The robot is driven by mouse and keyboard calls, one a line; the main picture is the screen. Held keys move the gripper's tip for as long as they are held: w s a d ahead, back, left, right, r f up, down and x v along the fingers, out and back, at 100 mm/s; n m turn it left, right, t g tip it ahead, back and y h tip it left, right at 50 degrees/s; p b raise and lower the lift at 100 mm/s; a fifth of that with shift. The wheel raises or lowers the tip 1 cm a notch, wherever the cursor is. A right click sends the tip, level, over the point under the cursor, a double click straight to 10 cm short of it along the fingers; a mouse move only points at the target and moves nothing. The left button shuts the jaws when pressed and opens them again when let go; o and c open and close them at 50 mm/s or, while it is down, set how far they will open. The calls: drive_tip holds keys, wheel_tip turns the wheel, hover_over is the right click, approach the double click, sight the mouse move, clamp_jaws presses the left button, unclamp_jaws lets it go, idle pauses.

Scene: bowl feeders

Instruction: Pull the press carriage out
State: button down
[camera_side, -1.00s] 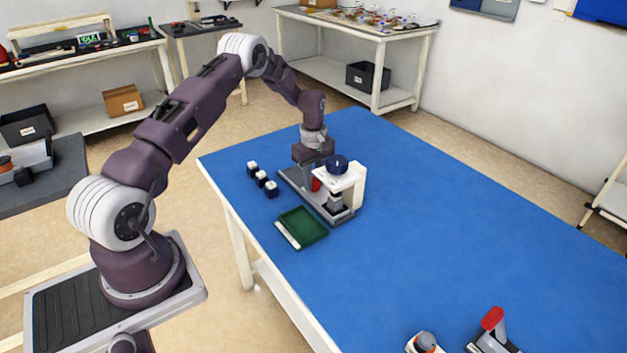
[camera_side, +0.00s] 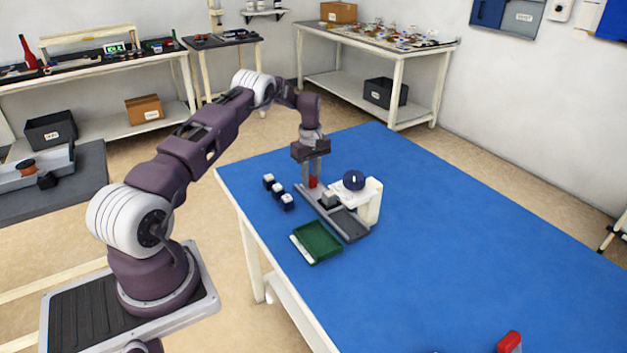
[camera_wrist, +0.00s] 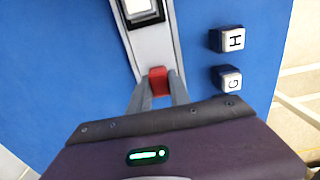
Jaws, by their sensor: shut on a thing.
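The press has a white body (camera_side: 373,201), a dark blue knob (camera_side: 354,180) on top and a long grey base (camera_side: 351,226) on the blue table. Its carriage (camera_side: 329,199) carries a pale-topped dark block and sits on the base, clear of the press head, on the side toward my arm. It also shows at the top of the wrist view (camera_wrist: 143,12). A red handle (camera_wrist: 158,80) is at the carriage's end. My gripper (camera_wrist: 157,88) is shut on this red handle, one finger on each side. In the side view my gripper (camera_side: 312,178) points straight down.
Lettered cubes stand beside the base, among them one marked H (camera_wrist: 231,39) and one marked G (camera_wrist: 229,79). A green tray (camera_side: 318,243) lies in front of the press. A red-topped object (camera_side: 510,342) is cut off at the bottom edge. The table's right side is clear.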

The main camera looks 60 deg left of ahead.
drive_tip(key=shift+a+r, duration=0.1)
drive_tip(key=shift+a, duration=0.2)
drive_tip(key=c, duration=1.3)
unclamp_jaws()
drive_tip(key=shift+c, duration=0.2)
drive_tip(key=shift+o, duration=0.7)
drive_tip(key=shift+d, duration=0.1)
